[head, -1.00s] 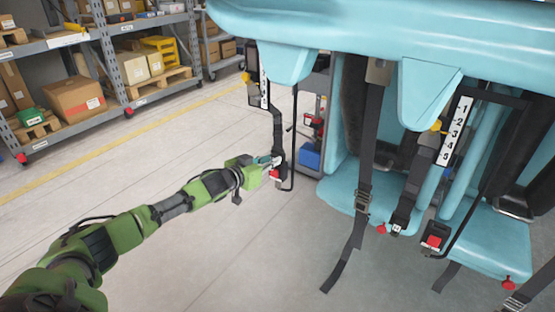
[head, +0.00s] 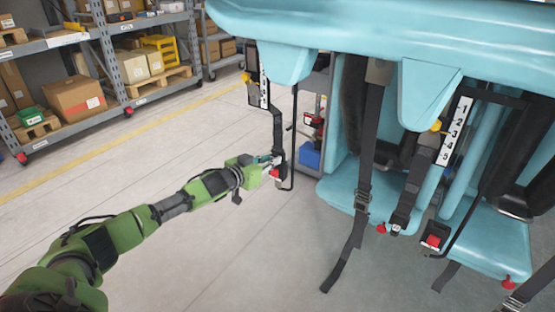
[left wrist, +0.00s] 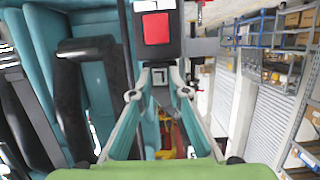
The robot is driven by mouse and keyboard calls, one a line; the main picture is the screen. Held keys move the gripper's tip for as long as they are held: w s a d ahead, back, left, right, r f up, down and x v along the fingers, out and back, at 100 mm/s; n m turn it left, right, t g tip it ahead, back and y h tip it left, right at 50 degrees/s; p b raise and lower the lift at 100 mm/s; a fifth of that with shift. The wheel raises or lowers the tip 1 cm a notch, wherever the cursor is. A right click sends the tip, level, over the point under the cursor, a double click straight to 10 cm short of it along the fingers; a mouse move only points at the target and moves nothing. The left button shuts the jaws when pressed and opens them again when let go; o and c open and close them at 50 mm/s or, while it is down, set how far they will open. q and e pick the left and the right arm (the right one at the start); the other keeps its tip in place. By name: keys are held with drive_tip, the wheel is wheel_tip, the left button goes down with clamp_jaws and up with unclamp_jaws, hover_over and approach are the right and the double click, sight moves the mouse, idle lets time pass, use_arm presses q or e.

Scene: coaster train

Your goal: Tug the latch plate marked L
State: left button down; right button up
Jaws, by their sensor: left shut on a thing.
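My left gripper (head: 266,164) reaches the hanging belt at the left side of the teal seat row. It is shut on a small plate at the red-button buckle, which I take for the latch plate marked L; its letter is not readable. In the left wrist view, this latch plate (left wrist: 160,77) shows pale between the fingertips. The black buckle (left wrist: 141,33) with its red button is just above the fingertips; it also shows in the head view (head: 275,174). I cannot tell how far the plate sits in the buckle. My right gripper is not in view.
The teal seats (head: 345,192) and their overhead body (head: 390,30) fill the right side. Another belt strap (head: 366,150) and a red-button buckle (head: 432,241) are further right. Numbered strips hang beside the belts. Shelves with boxes (head: 75,98) stand back left. The floor between is clear.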

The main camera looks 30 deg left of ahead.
use_arm(q)
drive_tip(key=shift+r, duration=0.2)
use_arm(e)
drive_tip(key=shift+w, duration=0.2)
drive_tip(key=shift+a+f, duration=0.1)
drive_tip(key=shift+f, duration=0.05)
use_arm(q)
drive_tip(key=shift+r, duration=0.1)
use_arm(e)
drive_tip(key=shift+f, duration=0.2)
use_arm(q)
drive_tip(key=shift+w, duration=0.1)
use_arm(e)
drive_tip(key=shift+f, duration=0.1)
use_arm(q)
drive_tip(key=c, duration=1.8)
unclamp_jaws()
drive_tip(key=shift+r, duration=0.1)
drive_tip(key=shift+c, duration=0.2)
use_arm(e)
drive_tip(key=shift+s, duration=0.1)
use_arm(q)
drive_tip(key=shift+f, duration=0.2)
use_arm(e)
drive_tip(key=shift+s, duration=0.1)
use_arm(q)
drive_tip(key=shift+s, duration=0.2)
